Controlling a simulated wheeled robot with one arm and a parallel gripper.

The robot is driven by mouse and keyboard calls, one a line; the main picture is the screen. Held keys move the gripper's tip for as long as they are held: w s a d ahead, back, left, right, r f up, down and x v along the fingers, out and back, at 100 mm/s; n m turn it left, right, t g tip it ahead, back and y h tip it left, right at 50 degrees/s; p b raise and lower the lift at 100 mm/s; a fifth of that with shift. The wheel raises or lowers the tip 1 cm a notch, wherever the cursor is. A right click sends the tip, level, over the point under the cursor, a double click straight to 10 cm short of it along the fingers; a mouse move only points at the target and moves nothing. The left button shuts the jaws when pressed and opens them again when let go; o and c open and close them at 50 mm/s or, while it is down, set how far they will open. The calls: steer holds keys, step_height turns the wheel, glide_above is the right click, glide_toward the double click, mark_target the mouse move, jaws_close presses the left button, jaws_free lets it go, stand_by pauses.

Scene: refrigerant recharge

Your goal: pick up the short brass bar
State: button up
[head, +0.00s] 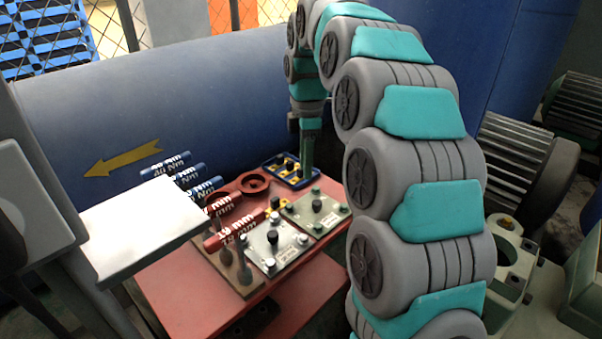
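A small blue tray (269,164) stands at the back of the red table and holds several small yellow, brass-coloured pieces. One of these pieces (281,171) shows in the tray beside my gripper, but I cannot tell for sure which is the short brass bar. My arm curves over from the right and points down. My gripper (307,172) is at the right part of the tray, low among its contents. Its fingertips are too small and partly hidden to show whether they are open, shut or touching anything.
The red table (180,290) also carries a grey-green plate (300,204), a silver plate (262,252), a brown block (222,260), red rings (255,183) and labelled blue and red cylinders. A big blue tank (230,90) stands behind. A white panel (140,230) covers the left side.

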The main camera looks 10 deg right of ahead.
mark_target(301, 172)
steer(key=w+n, duration=0.2)
steer(key=w, duration=0.2)
steer(key=w+d+f+n, duration=0.1)
steer(key=w+n, duration=0.1)
steer(key=w, duration=0.1)
steer(key=w+f+n, duration=0.1)
steer(key=w+n, duration=0.1)
steer(key=w, duration=0.2)
steer(key=shift+w+d+f+t, duration=0.1)
steer(key=shift+w+d+t, duration=0.15)
steer(key=shift+w+t, duration=0.1)
steer(key=shift+w+f+n, duration=0.15)
steer(key=shift+f+n, duration=0.15)
steer(key=shift+f, duration=0.05)
steer(key=shift+a+f, duration=0.1)
steer(key=shift+f, duration=3.55)
steer(key=shift+c, duration=0.3)
jaws_close()
